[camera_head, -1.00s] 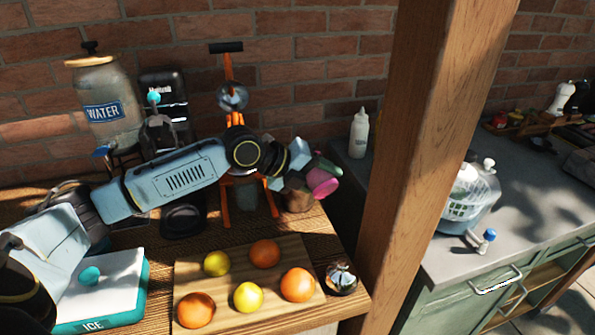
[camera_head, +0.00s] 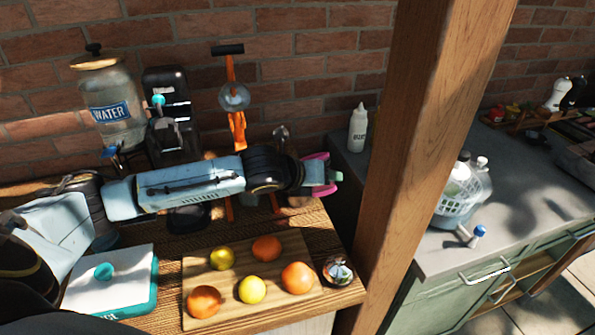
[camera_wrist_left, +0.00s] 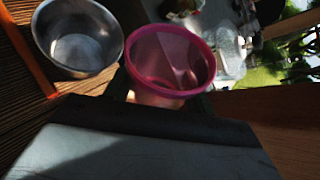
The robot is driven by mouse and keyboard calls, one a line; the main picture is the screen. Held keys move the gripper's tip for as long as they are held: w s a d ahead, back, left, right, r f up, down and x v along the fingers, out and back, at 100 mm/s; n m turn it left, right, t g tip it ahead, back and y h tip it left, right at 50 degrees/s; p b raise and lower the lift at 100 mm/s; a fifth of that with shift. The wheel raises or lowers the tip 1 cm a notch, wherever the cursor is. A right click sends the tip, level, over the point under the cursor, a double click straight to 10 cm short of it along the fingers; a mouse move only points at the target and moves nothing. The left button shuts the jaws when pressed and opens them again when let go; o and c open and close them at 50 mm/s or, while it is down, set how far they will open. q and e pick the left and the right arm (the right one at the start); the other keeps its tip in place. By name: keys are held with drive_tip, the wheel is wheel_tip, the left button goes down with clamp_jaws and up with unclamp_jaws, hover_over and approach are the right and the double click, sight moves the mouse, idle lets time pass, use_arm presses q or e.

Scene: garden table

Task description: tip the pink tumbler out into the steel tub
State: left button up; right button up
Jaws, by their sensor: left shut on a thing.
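The pink tumbler (camera_head: 319,158) is at the end of my left arm, right of the orange stand. My left gripper (camera_head: 322,177) is shut on it and partly hides it. In the left wrist view the tumbler (camera_wrist_left: 168,58) shows its open mouth and pink inside; I cannot make out any contents. The steel tub (camera_wrist_left: 78,38) stands just left of the tumbler in that view, its inside bare-looking. In the head view the tub is mostly hidden behind my left arm and gripper. My right gripper is not in view.
A wooden board (camera_head: 225,305) with oranges and lemons lies in front of my arm. A wooden post (camera_head: 420,130) rises at the right. The orange stand (camera_head: 237,130), water jar (camera_head: 112,105) and ice box (camera_head: 110,280) are nearby.

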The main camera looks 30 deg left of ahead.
use_arm(q)
drive_tip(key=shift+s+d+f, duration=0.1)
drive_tip(key=shift+d+f, duration=0.05)
drive_tip(key=shift+d, duration=0.05)
drive_tip(key=shift+m+t+y, duration=0.5)
drive_tip(key=shift+m+y, duration=0.1)
drive_tip(key=shift+y, duration=0.1)
drive_tip(key=f+b, duration=0.1)
drive_tip(key=f, duration=0.1)
drive_tip(key=f+b, duration=0.1)
drive_tip(key=f, duration=0.1)
drive_tip(key=f+b, duration=0.1)
drive_tip(key=f, duration=0.2)
drive_tip(key=shift+s+d+f+b, duration=0.1)
drive_tip(key=shift+s+d+b, duration=0.1)
drive_tip(key=shift+d+b, duration=0.2)
drive_tip(key=shift+d, duration=0.15)
drive_tip(key=shift+s+d+m+y+p, duration=0.15)
drive_tip(key=shift+m+y+p, duration=0.15)
drive_tip(key=shift+s+d+f+m+t+y, duration=0.2)
drive_tip(key=shift+d+f+m+t+y, duration=0.25)
drive_tip(key=shift+m+t+y, duration=0.3)
drive_tip(key=shift+s+d, duration=0.1)
